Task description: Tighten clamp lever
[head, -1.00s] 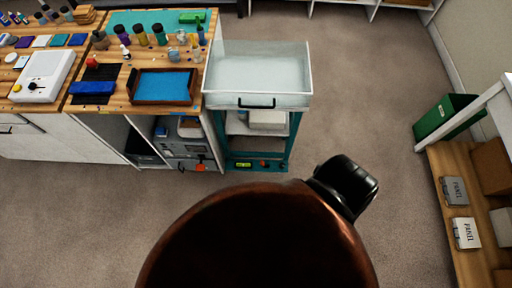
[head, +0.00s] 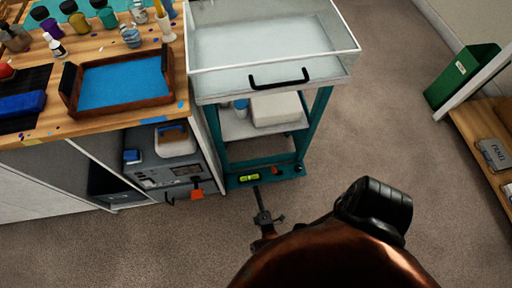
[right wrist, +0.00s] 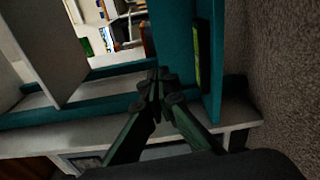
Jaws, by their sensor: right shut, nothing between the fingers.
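I cannot tell for sure which part is the clamp lever. The teal base bar of the cart (head: 235,182) carries a yellow-green level vial (head: 249,178) and a small red part (head: 278,171). My right gripper (head: 257,191) is shut and empty, just in front of that bar and below the vial. In the right wrist view its closed fingertips (right wrist: 158,78) point toward the cart's teal frame (right wrist: 172,40), and the green vial (right wrist: 203,55) shows at the right. Contact cannot be told. My left gripper is not in view.
A clear-walled tray (head: 270,50) with a black handle tops the cart. A grey machine (head: 175,175) with an orange part (head: 197,194) sits under the wooden workbench (head: 110,55) at left. Carpet (head: 380,110) is open to the right, before a shelf with a green bin (head: 462,72).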

